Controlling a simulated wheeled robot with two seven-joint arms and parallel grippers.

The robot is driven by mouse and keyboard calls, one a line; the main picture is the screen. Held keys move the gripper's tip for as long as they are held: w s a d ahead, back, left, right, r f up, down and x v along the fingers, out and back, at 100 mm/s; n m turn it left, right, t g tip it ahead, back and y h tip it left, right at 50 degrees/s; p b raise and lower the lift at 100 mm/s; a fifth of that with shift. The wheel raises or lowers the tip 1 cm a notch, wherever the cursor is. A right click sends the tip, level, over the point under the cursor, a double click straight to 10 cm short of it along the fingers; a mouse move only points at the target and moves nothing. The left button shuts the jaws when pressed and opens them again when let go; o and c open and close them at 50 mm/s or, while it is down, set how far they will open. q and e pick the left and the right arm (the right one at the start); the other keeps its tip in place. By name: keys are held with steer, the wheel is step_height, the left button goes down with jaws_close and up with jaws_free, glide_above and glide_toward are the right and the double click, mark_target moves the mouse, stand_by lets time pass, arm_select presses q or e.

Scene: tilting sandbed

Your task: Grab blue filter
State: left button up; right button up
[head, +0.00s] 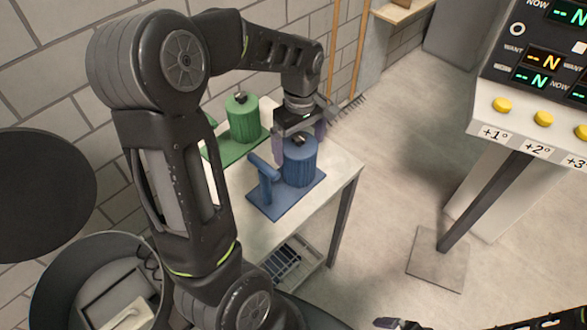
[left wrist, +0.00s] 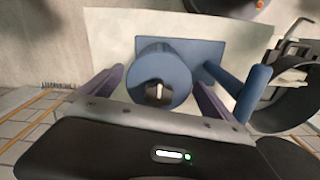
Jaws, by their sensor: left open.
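The blue filter (head: 300,162) is a ribbed cylinder with a dark knob on top. It stands upright on a blue base (head: 285,200) with a blue post, on the white table. My left gripper (head: 299,140) is above it, pointing down and open, with its purple fingers on either side of the filter's upper part. In the left wrist view the blue filter (left wrist: 163,78) sits between the two open fingers (left wrist: 157,95), with a visible gap at the left finger; contact on the right is unclear. A dark part at the bottom edge seems to be my right gripper (head: 398,323), mostly cut off.
A green filter (head: 242,118) on a green base stands behind and left on the same table (head: 335,178). A control panel (head: 545,115) with yellow buttons is at the right. A round bin (head: 95,250) is at lower left. The floor between table and panel is clear.

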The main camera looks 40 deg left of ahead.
mark_target(286, 168)
arm_select(q)
steer(key=shift+d+f+p, duration=0.1)
steer(key=shift+f+p, duration=0.65)
steer(key=shift+f, duration=1.9)
steer(key=shift+r, duration=0.1)
steer(key=c, duration=2)
